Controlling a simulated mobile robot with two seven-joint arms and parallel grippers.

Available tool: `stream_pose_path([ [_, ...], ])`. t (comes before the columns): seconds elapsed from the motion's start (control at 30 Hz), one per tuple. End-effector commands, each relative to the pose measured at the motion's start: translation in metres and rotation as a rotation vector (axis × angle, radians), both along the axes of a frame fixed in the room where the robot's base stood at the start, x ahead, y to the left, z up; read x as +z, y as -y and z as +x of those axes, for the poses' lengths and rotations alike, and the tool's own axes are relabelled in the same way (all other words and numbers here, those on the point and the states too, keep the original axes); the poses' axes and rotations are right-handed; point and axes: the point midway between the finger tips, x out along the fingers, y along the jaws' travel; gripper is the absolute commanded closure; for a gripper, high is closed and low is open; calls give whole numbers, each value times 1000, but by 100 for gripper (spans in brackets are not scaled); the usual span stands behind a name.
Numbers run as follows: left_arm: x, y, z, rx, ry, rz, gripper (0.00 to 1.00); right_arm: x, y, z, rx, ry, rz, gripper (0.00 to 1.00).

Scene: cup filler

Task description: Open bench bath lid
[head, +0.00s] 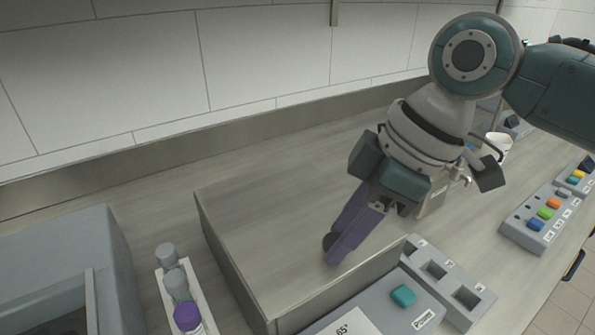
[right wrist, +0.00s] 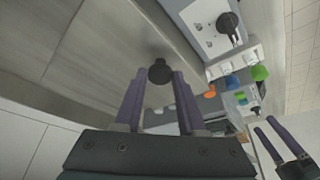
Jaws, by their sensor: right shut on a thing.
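The bench bath (head: 340,296) is a box with a flat, brushed-metal lid (head: 265,225) in the middle of the head view. The lid lies over the box; I cannot tell whether it is slightly raised. A round black knob (right wrist: 160,70) stands on it near the front right. My right gripper (head: 333,252) reaches down from the upper right, its purple fingers shut on this knob. In the head view they hide most of the knob. My left gripper (right wrist: 264,124) shows only at the lower right of the right wrist view, its fingers apart and empty.
A control panel with a teal button (head: 403,295) and a rack with square wells (head: 465,294) adjoin the bath. Bottles (head: 178,284) and a grey device (head: 50,250) stand left. A block with coloured buttons (head: 512,222) stands right.

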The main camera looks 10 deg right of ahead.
Motion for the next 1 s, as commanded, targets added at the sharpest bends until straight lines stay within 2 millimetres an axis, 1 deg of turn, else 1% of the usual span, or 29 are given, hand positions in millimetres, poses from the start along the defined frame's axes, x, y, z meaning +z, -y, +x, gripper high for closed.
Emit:
stream_pose_path([
  [0.03,0,0,0,0,-1,0,12,0,0,0,0,0,0,88],
  [0.13,0,0,0,0,-1,0,12,0,0,0,0,0,0,99],
  [0.17,0,0,0,0,-1,0,12,0,0,0,0,0,0,100],
  [1.0,0,-3,0,-7,0,11,12,1,0,0,0,0,1,100],
])
